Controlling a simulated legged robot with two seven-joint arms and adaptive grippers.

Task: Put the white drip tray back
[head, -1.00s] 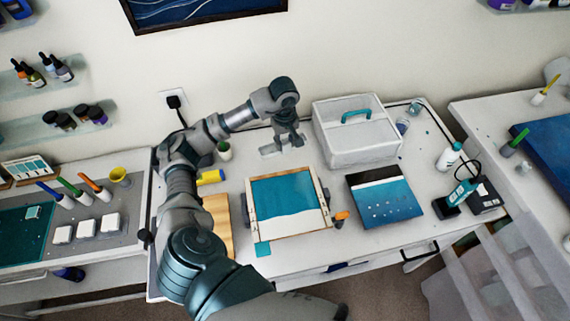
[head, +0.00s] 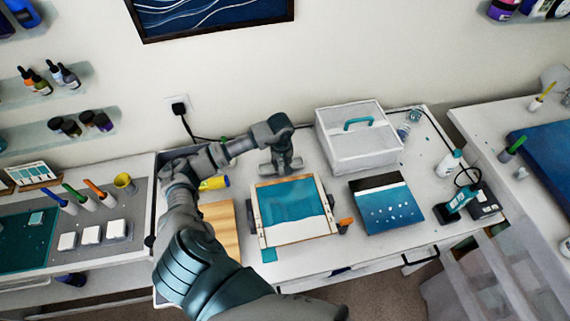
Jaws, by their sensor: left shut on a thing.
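My left gripper (head: 284,163) reaches over the middle of the table, just behind the framed blue and white panel (head: 291,203). It is shut on the white drip tray (head: 266,170). Only a small pale edge of the tray shows at the jaws, and the gripper hides the rest. I cannot tell whether the tray touches the table or the back edge of the frame. My right gripper is not in view.
A white box with a teal handle (head: 345,155) stands to the right of the gripper. A blue and white painted panel (head: 390,205) and a teal tool (head: 458,200) lie further right. A yellow tube (head: 214,183) and a wooden board (head: 219,221) lie left. Bare table shows behind the gripper.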

